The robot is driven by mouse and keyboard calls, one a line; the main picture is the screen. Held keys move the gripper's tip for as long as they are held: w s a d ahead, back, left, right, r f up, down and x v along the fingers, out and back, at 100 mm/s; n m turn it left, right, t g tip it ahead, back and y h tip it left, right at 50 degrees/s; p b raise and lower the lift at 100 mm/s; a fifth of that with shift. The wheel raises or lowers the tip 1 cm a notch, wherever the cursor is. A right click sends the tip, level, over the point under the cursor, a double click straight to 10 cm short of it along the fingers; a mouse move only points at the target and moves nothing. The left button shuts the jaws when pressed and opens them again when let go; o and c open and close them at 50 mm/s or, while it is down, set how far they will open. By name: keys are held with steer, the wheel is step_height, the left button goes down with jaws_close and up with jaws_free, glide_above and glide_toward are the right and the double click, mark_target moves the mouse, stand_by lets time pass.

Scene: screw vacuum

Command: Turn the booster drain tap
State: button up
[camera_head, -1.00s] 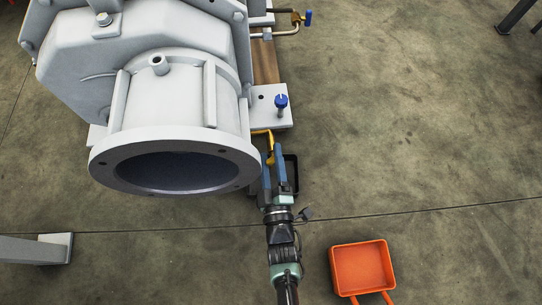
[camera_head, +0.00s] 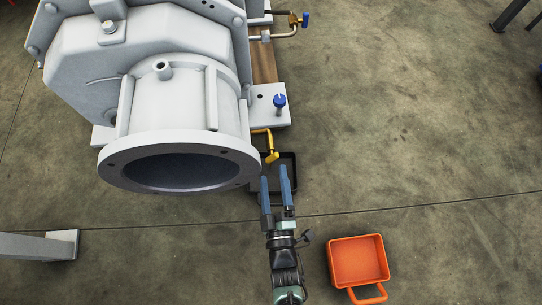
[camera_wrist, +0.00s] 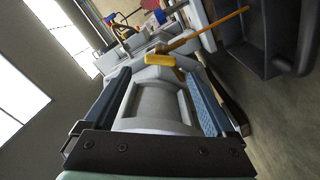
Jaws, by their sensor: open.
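The booster drain tap (camera_head: 271,155) has a yellow handle at the end of a yellow pipe (camera_head: 263,131), low beside the big grey flanged housing (camera_head: 190,115). In the wrist view, the yellow handle (camera_wrist: 172,62) shows just beyond my fingertips, lying nearly crosswise in the picture, with the pipe (camera_wrist: 222,25) running up and right. My gripper (camera_head: 275,173) is open and empty, its two blue fingers pointing toward the tap, with a gap between tips and handle. In the wrist view my gripper (camera_wrist: 160,72) has its fingers wide apart.
A black tray (camera_head: 290,160) lies on the floor under the tap. An orange bin (camera_head: 359,262) stands at the lower right. A blue-topped fitting (camera_head: 280,100) rises from the base plate (camera_head: 268,115). The concrete floor to the right is open.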

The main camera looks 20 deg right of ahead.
steer(key=s+a+p, duration=0.1)
steer(key=s, duration=0.5)
steer(key=shift+s+a+p, duration=0.15)
steer(key=shift+s+p, duration=0.15)
